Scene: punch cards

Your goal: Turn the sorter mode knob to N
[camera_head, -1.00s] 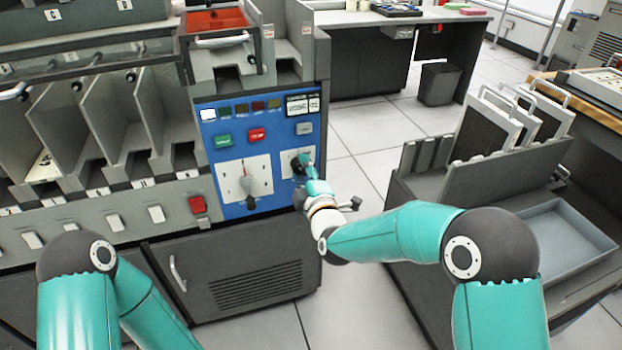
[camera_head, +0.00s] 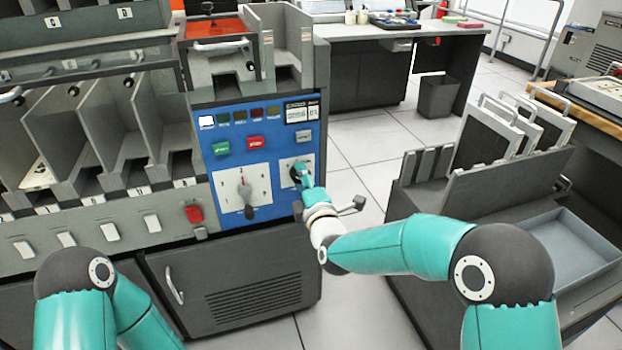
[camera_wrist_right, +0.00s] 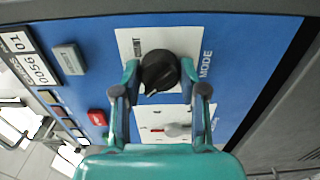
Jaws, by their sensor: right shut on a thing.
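The mode knob (camera_wrist_right: 160,71) is round and black with a pointed end, on a white plate marked MODE (camera_wrist_right: 206,63) in the right wrist view. Its pointer is aimed toward the lower left of that view. The letters around it are too small or hidden to read for sure. My right gripper (camera_wrist_right: 160,80) is shut on the knob, with one finger on each side. In the head view my right gripper (camera_head: 302,176) is at the right side of the sorter's blue panel (camera_head: 275,143) and hides most of the knob. My left gripper is out of view.
A larger selector dial (camera_head: 246,190) on a white plate is left of the mode knob. Green (camera_head: 221,148) and red (camera_head: 255,142) buttons sit above it. A dark rack with a grey tray (camera_head: 565,255) stands at the right. Bare tiled floor (camera_head: 365,165) lies between.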

